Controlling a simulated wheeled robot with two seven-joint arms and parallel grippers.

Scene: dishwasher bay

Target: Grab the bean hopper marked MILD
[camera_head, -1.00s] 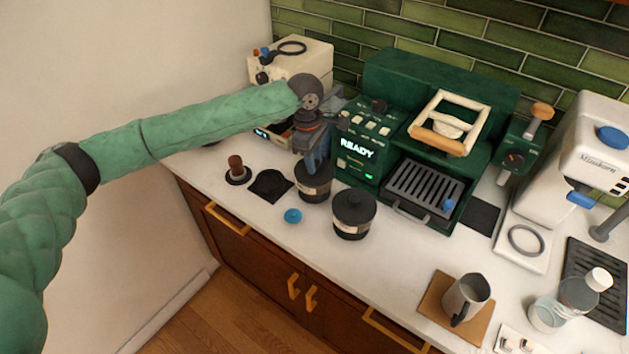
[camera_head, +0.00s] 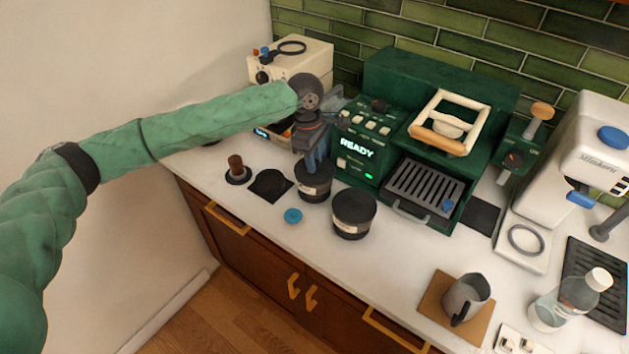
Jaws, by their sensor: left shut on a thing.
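Two small dark canisters with pale label bands stand near the left of the white counter. The label wording is too small to read, so I cannot tell which one says MILD. My left gripper (camera_head: 318,163) points down from above at the left canister (camera_head: 314,187), beside the green machine, and is shut on its top. The fingers hide part of that top. The canister looks upright, at counter level. The other canister (camera_head: 354,217) stands apart, to the front right. My right gripper is not in view.
A blue disc (camera_head: 293,216), a dark square mat (camera_head: 270,186) and a brown-handled tamper (camera_head: 237,172) lie near the canisters. The green machine (camera_head: 432,90) stands close on the right. A metal pitcher (camera_head: 466,296) is farther right.

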